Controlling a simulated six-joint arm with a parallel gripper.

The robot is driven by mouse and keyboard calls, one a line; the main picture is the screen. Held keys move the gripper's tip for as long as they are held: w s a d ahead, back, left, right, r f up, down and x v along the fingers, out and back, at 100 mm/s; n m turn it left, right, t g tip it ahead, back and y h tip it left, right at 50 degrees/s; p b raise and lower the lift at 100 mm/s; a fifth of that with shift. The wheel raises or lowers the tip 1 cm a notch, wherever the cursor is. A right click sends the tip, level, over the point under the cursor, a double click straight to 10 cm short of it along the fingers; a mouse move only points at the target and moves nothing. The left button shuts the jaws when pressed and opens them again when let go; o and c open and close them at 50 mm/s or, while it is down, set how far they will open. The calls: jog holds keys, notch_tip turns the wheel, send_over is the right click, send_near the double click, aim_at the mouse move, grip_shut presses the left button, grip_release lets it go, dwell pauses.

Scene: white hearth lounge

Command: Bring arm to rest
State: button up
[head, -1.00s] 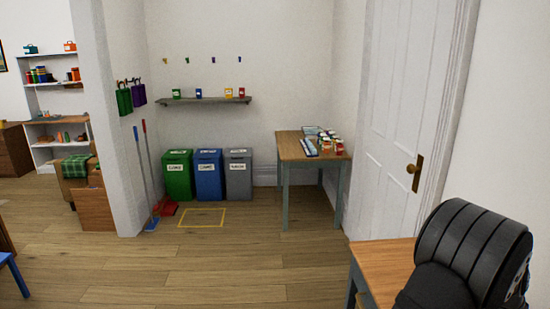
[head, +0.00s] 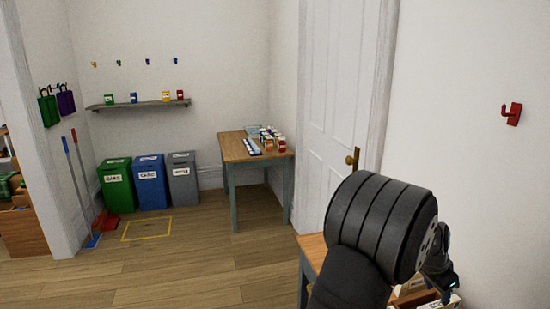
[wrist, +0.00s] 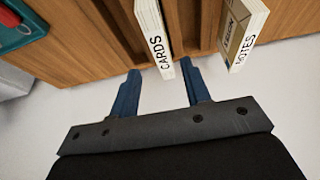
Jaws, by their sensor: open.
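My arm (head: 375,225) rises in front at the right in the head view, bent over a small wooden table (head: 313,245). My gripper (wrist: 160,88) shows in the wrist view with its two blue fingers spread apart. Nothing is between the fingers. Beyond the fingertips, a white box marked CARDS (wrist: 154,40) and a box marked NOTES (wrist: 243,35) stand in a wooden rack (wrist: 90,50). The gap between the fingertips and the CARDS box is small, and I cannot tell whether they touch. In the head view the arm hides most of the near table.
A second table (head: 232,150) with small jars and boxes stands by the white door (head: 335,120). Green, blue and grey bins (head: 150,185) stand at the back wall. A red hook (head: 512,113) is on the right wall. The floor (head: 200,270) in front is clear.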

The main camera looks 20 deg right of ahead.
jog(key=x, duration=0.8)
jog(key=shift+f, duration=0.1)
jog(key=shift+d+f, duration=0.15)
jog(key=shift+d, duration=0.1)
notch_tip(320, 180, up, 4)
jog(key=shift+f, duration=0.15)
jog(key=s+r, duration=0.7)
jog(key=s, duration=0.4)
send_near(438, 304)
jog(key=w+d+f, duration=0.4)
jog(key=w+f, duration=0.2)
jog(key=f, duration=0.1)
jog(key=shift+s+d+f, duration=0.1)
jog(key=shift+s+f, duration=0.05)
jog(key=shift+f, duration=0.4)
jog(key=shift+s+d+f, duration=0.1)
jog(key=shift+f, duration=1.35)
